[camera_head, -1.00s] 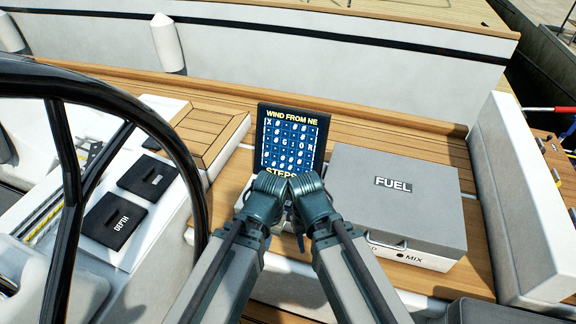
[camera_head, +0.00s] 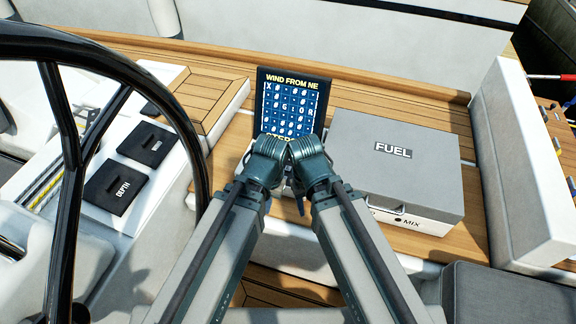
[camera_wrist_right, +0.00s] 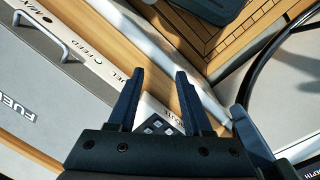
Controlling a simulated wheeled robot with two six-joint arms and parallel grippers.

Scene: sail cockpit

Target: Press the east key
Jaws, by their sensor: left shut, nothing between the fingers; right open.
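A white keypad with dark keys (camera_wrist_right: 158,127) shows partly in the right wrist view, between and behind the fingers of my right gripper (camera_wrist_right: 160,73), which is open with nothing between its fingers. The key labels are too small to read, so I cannot tell which is the east key. In the head view the keypad is mostly hidden behind my wrists, below a dark display panel (camera_head: 292,103) reading "WIND FROM NE". My left gripper (camera_head: 287,187) is shut and empty, low in front of that panel, largely covered by my own wrist. Contact with a key cannot be seen.
A grey-lidded FUEL box (camera_head: 393,152) stands right of the panel, with a handle (camera_wrist_right: 45,38) on its front. A black steering wheel (camera_head: 125,72) fills the left. Dark covers, one marked DEPTH (camera_head: 116,184), lie beyond it. A white wall (camera_head: 528,165) bounds the right.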

